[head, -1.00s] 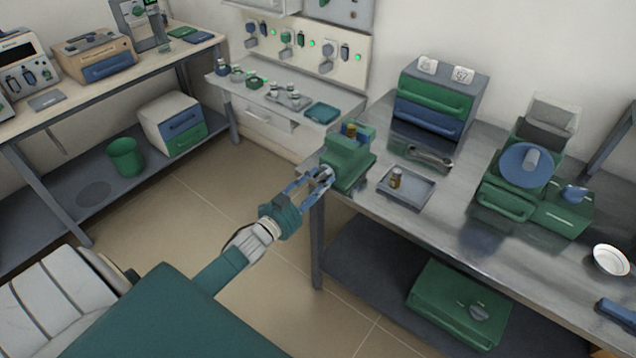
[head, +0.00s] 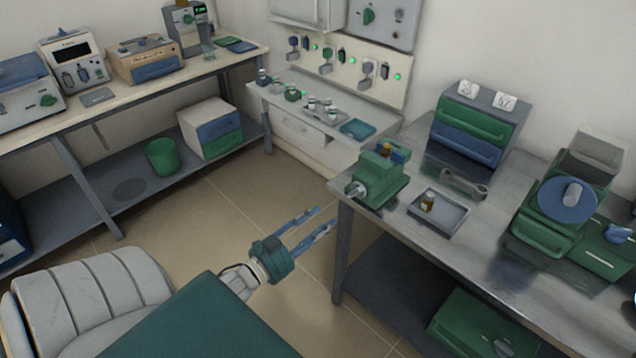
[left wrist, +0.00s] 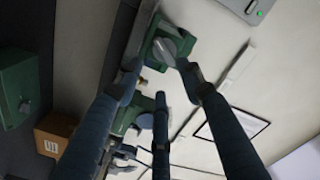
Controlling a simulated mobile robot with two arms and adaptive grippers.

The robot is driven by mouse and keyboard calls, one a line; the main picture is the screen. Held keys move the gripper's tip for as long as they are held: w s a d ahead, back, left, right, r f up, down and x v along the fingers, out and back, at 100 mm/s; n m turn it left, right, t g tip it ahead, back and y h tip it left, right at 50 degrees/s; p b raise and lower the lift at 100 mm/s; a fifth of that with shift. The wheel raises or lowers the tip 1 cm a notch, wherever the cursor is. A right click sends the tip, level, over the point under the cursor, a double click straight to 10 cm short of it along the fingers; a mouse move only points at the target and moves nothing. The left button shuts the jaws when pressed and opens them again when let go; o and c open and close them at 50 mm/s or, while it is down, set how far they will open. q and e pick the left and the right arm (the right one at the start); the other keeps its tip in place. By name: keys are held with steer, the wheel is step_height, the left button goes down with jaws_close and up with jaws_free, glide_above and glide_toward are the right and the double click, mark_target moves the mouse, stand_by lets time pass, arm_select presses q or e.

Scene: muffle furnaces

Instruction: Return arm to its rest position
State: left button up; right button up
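My left gripper (head: 322,217) is in the middle of the head view, over the floor in front of the steel bench (head: 480,262). Its blue fingers are spread and nothing is between them. It is apart from the green device (head: 385,178) with a grey knob (head: 357,189) at the bench's near left corner. In the left wrist view the fingers (left wrist: 160,85) stand apart, and a green device with a grey knob (left wrist: 167,50) shows beyond them. My right gripper is not in view.
On the steel bench are a tray with a small brown bottle (head: 428,201), a wrench-like tool (head: 463,184) and a drawer unit (head: 472,128). A green case (head: 475,325) lies on the shelf below. A green bin (head: 161,157) stands at left. Floor around the gripper is clear.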

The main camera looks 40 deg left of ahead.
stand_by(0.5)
arm_select(q)
steer(key=s+d+f+n+g+y, duration=0.1)
steer(key=s+f+g, duration=0.3)
steer(key=f, duration=0.7)
steer(key=s+d+f+n+g, duration=0.1)
steer(key=s+f+n+g, duration=0.1)
steer(key=s+f, duration=0.65)
steer(key=s+d+f+n+g+y, duration=0.1)
steer(key=s+d+f+g, duration=0.15)
steer(key=f, duration=1.05)
steer(key=s+d+f+g, duration=0.2)
steer(key=s+f, duration=0.3)
steer(key=s, duration=0.3)
steer(key=s+d+f+g, duration=0.3)
steer(key=s+d+f, duration=0.1)
steer(key=s, duration=0.5)
steer(key=s+d+f+n+g, duration=0.1)
steer(key=s+d+f+g, duration=0.2)
steer(key=s+f, duration=0.3)
steer(key=s+d, duration=0.1)
steer(key=s, duration=0.2)
steer(key=shift+f+h, duration=0.25)
steer(key=shift+h, duration=0.15)
steer(key=shift+w+d+g, duration=0.1)
steer(key=shift+g, duration=0.15)
steer(key=shift+c, duration=0.4)
